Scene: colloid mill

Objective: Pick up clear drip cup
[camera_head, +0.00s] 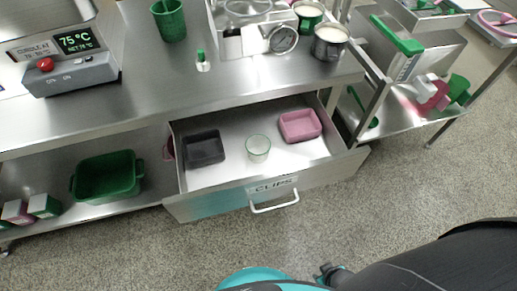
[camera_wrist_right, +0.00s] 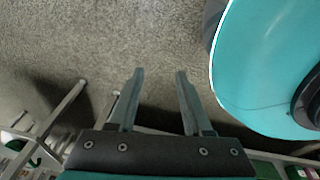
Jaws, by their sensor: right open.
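The clear drip cup (camera_head: 258,149) stands upright in the open drawer (camera_head: 215,206), between a dark tray and a pink tray. It is see-through with a greenish rim. My right gripper (camera_head: 328,270) is at the bottom of the head view, over the floor in front of the drawer and well apart from the cup. In the right wrist view my right gripper (camera_wrist_right: 160,75) is open and empty, with bare floor between its fingers. The cup does not show in that view. My left gripper is not in view.
The drawer holds a dark tray (camera_head: 204,148) and a pink tray (camera_head: 300,125); its front has a white handle (camera_head: 274,203). The steel counter (camera_head: 150,95) overhangs its back. A green bin (camera_head: 107,176) sits on the lower shelf at left. The floor (camera_head: 160,250) in front is clear.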

